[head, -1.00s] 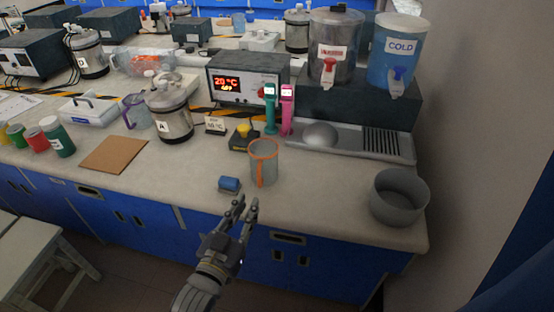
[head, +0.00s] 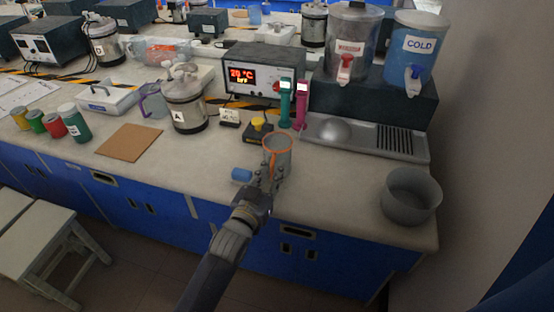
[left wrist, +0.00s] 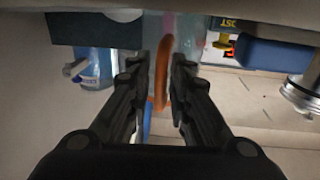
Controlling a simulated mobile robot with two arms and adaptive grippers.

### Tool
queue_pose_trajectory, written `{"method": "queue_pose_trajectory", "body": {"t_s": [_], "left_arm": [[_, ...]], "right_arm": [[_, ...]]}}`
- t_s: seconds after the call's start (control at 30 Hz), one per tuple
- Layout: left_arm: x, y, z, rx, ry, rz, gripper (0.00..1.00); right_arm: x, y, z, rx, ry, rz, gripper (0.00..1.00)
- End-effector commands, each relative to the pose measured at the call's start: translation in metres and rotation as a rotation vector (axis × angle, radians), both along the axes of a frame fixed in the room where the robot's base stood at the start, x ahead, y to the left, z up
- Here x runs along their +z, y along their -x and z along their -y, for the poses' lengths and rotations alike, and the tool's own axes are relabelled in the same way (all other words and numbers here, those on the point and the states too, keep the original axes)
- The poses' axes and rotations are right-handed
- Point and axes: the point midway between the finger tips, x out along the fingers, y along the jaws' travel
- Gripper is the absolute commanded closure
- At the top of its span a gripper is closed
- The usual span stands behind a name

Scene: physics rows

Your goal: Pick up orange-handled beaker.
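The orange-handled beaker (head: 281,148) is clear grey with an orange rim and handle. It stands upright near the counter's front edge. My left gripper (head: 268,178) is at the beaker's near side, and its fingers overlap the lower part of the beaker in the head view. In the left wrist view, the orange handle (left wrist: 162,72) shows between the two fingers of my left gripper (left wrist: 157,80). The fingers are apart, with gaps visible beside the handle, and I cannot tell whether either touches it. My right gripper is in neither view.
A small blue block (head: 241,175) lies just left of the gripper. A black device with a yellow knob (head: 258,129) is behind the beaker. A grey bowl (head: 411,196) stands to the right, with bare counter between. A brown board (head: 128,142) lies left.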

Motion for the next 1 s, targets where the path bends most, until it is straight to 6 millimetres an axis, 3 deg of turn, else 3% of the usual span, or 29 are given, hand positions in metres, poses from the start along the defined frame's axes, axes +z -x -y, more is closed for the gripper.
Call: {"method": "queue_pose_trajectory", "body": {"t_s": [0.2, 0.3, 0.77, 1.0], "left_arm": [[0.000, -0.001, 0.000, 0.000, 0.000, 0.000, 0.81], [0.000, -0.001, 0.000, 0.000, 0.000, 0.000, 1.00], [0.003, -0.001, 0.000, 0.000, 0.000, 0.001, 1.00], [0.032, -0.001, 0.000, 0.000, 0.003, 0.006, 1.00]], "right_arm": [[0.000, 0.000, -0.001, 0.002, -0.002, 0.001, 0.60], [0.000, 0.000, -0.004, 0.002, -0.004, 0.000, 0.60], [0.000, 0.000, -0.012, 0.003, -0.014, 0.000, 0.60], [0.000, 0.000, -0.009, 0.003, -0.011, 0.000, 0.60]]}}
